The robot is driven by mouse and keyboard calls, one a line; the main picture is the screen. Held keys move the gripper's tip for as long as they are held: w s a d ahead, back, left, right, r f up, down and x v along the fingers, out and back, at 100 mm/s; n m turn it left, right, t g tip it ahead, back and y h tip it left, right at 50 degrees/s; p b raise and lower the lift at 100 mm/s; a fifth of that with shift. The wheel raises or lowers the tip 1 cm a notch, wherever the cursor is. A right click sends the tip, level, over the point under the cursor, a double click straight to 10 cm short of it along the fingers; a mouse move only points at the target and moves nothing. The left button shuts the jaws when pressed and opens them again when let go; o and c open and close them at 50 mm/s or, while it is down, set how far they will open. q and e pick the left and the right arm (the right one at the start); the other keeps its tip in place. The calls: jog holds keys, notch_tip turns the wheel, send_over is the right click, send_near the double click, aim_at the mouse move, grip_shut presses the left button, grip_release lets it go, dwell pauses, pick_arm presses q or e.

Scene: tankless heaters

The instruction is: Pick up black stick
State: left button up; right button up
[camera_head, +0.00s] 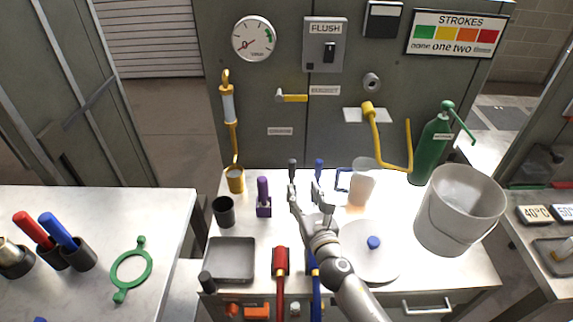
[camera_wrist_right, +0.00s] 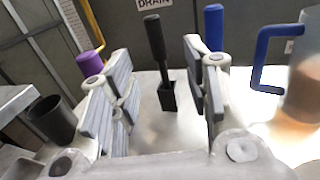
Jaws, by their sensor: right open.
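The black stick (camera_wrist_right: 155,42) stands nearly upright in a small black holder (camera_wrist_right: 168,97) on the worktop, between my right gripper's fingers as seen in the right wrist view. In the head view its dark top (camera_head: 292,164) shows just beyond the gripper. My right gripper (camera_head: 305,190) is open, with its fingers (camera_wrist_right: 163,92) on either side of the stick's line and clear space between. The stick looks farther away than the fingertips, and I see no contact. My left gripper is not in view.
A purple-handled stick (camera_head: 263,190) stands left, a blue-handled stick (camera_head: 319,166) close right. Beyond are a blue-handled jug (camera_head: 363,185) and a grey bucket (camera_head: 460,210). A black cup (camera_head: 223,211) and grey tray (camera_head: 231,260) sit left. A panel (camera_head: 345,130) rises behind.

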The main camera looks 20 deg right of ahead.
aim_at(293, 170)
jog(key=w, duration=0.4)
jog(key=shift+w+r, duration=0.25)
jog(key=shift+r, duration=0.05)
jog(key=shift+w, duration=0.25)
jog(key=w, duration=0.4)
jog(key=shift+w+a+r, duration=0.1)
jog(key=shift+w, duration=0.5)
jog(key=c, duration=0.5)
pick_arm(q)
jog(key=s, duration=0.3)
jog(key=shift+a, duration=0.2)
pick_arm(e)
jog(key=c, duration=0.5)
